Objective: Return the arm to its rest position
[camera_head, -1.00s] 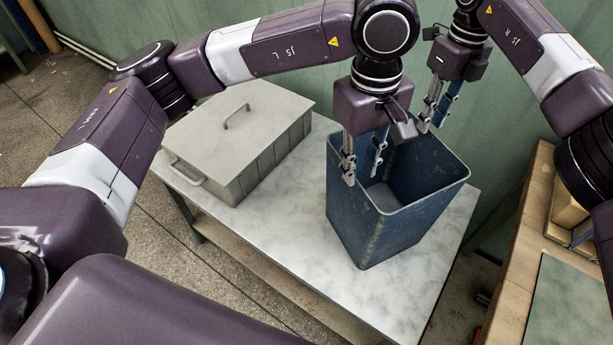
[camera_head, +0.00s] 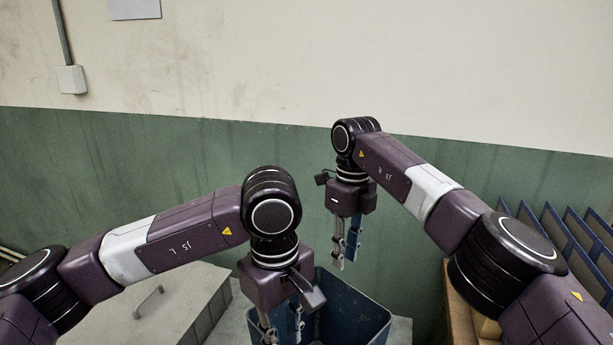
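My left gripper (camera_head: 281,328) points down at the near left side of the blue bin (camera_head: 362,308), its two fingers apart with nothing seen between them. Its fingertips reach close to the bottom of the picture. My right gripper (camera_head: 345,258) hangs above the far rim of the bin, fingers pointing down. Its two fingers stand a little apart and hold nothing that I can see. My two arms come in from the left and right lower corners. The lower part of the bin is outside the picture.
A grey lidded box (camera_head: 180,306) with a handle stands left of the bin. At the right are a wooden bench (camera_head: 462,318) and a rack of blue-framed panels (camera_head: 556,232). A green and cream wall (camera_head: 250,70) rises behind everything.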

